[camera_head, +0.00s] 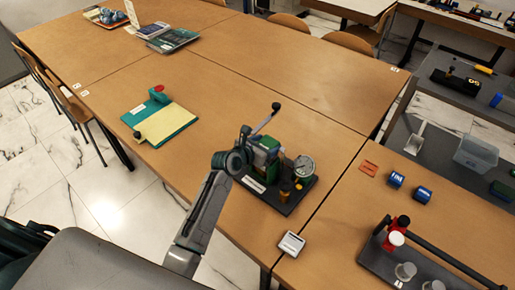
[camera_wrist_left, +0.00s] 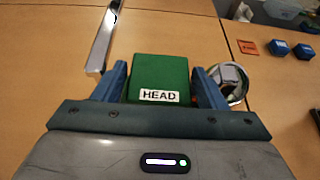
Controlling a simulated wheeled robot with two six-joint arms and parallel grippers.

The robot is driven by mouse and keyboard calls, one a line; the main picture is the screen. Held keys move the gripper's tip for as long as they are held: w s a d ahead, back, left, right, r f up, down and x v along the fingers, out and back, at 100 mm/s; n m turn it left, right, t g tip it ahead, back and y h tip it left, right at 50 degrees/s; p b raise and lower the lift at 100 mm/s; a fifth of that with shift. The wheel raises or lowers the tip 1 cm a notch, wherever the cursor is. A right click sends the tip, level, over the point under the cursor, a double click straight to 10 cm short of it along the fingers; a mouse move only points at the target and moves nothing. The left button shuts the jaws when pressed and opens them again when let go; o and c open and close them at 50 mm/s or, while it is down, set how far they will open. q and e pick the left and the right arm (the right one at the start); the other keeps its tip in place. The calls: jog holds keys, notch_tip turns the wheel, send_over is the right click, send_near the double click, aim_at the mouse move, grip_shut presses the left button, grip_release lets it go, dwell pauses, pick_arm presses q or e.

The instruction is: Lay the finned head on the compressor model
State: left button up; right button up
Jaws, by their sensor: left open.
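The finned head is a green block labelled HEAD (camera_wrist_left: 160,80). It sits between the two blue fingers of my left gripper (camera_wrist_left: 162,85), which are open on either side of it. In the head view, the green head (camera_head: 268,143) shows just beyond my left gripper (camera_head: 250,145), over the compressor model on its dark base (camera_head: 287,206). My arm hides part of the model, and I cannot tell whether the head rests on it. A round gauge (camera_head: 304,166) stands on the model's right side. My right gripper is not in view.
A metal lever (camera_wrist_left: 104,38) rises beside the head. A green and yellow board (camera_head: 172,126) lies to the left. A small white-topped box (camera_head: 291,244) lies in front. Blue pieces (camera_head: 396,179) and a dark rig with a bar (camera_head: 425,262) are right.

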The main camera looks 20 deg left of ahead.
pick_arm(q)
jog(key=b+v, duration=0.1)
jog(key=v, duration=1)
jog(key=shift+s+r, duration=0.2)
jog(key=shift+s, duration=0.15)
jog(key=shift+a, duration=0.15)
jog(key=shift+c, duration=0.3)
